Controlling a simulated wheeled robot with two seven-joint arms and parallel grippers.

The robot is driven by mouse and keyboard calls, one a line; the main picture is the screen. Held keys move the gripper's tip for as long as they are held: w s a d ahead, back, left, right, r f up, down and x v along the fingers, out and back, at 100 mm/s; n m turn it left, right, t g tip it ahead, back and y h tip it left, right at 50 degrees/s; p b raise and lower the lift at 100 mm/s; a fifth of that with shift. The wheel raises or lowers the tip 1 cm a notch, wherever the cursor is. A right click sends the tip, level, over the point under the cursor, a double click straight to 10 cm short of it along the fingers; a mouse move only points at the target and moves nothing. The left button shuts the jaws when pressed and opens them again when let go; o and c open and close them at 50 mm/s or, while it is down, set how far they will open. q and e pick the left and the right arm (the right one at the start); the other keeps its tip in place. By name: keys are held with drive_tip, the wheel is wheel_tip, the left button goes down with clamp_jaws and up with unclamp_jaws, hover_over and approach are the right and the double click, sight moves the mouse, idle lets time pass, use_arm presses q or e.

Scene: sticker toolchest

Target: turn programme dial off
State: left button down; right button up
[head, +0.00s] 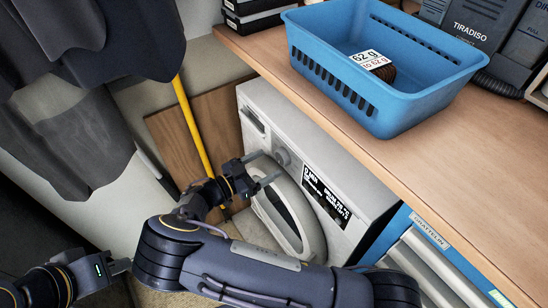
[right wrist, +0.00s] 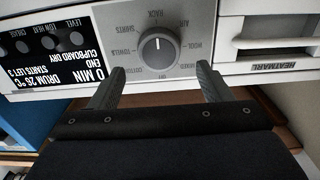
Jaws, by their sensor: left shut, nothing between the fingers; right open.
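The programme dial (right wrist: 158,48) is a round grey knob on the white machine's front panel. Its white mark points to the top of the right wrist view, towards the RACK label; the OFF label is on the opposite side. The dial also shows in the head view (head: 282,156). My right gripper (right wrist: 160,82) is open, its fingers spread to either side just short of the dial, with nothing between them. It also shows in the head view (head: 268,166), in front of the machine. My left gripper (head: 121,267) is shut and empty at the lower left.
A black display (right wrist: 85,60) is beside the dial, and a drawer handle (right wrist: 272,43) is on its other side. The round door (head: 290,215) is below the panel. A blue basket (head: 390,115) stands on the wooden worktop (head: 440,165). Dark clothes (head: 75,150) hang at left.

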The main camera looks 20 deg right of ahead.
sight(280, 158)
drive_tip(key=x, duration=0.4)
drive_tip(key=c, duration=1)
drive_tip(key=shift+o, duration=0.2)
